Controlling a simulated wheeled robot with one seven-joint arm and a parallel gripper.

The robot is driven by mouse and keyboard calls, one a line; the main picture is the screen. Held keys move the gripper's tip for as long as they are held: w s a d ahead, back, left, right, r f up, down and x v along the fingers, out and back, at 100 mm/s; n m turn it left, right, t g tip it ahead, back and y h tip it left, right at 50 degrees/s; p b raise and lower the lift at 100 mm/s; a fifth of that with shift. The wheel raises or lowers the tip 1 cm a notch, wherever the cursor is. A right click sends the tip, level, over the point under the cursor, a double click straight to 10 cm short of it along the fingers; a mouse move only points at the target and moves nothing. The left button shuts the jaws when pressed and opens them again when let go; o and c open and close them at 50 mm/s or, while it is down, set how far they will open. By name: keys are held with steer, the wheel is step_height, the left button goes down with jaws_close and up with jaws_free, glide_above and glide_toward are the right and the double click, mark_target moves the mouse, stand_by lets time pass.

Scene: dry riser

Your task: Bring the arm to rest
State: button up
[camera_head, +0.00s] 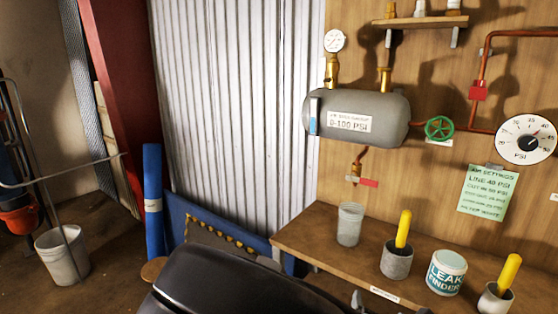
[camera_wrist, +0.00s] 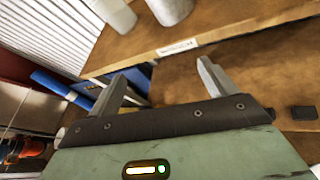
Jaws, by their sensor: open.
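My gripper (camera_wrist: 162,77) shows in the wrist view with its two grey fingers spread apart and nothing between them. Behind the fingers are the front edge of the wooden bench (camera_wrist: 135,60) and the space below it. In the head view, my dark arm fills the bottom middle, in front of the bench (camera_head: 318,252). Only small grey tips, probably of my gripper (camera_head: 390,303), show at the bottom edge there. The rest of my gripper is hidden or out of frame in that view.
A grey tank (camera_head: 360,105) and a green valve wheel (camera_head: 439,129) are above. A white bucket (camera_head: 62,255) stands on the floor at left.

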steer(key=s+a+f+m+g+y, duration=0.2)
steer(key=s+a+f+m+g, duration=0.3)
steer(key=s+m+g, duration=0.4)
steer(key=s+a+r+m+g+y, duration=0.2)
steer(key=s+a+r+m, duration=0.1)
steer(key=a+r+m, duration=0.15)
steer(key=s+d+r+m+g, duration=0.1)
steer(key=s+r+m, duration=0.3)
steer(key=r, duration=0.3)
steer(key=s+d+r+m+g, duration=0.1)
steer(key=s+r+m, duration=0.3)
steer(key=r, duration=0.4)
steer(key=shift+d+r+g, duration=0.2)
steer(key=shift+d+g, duration=0.2)
steer(key=shift+d, duration=0.1)
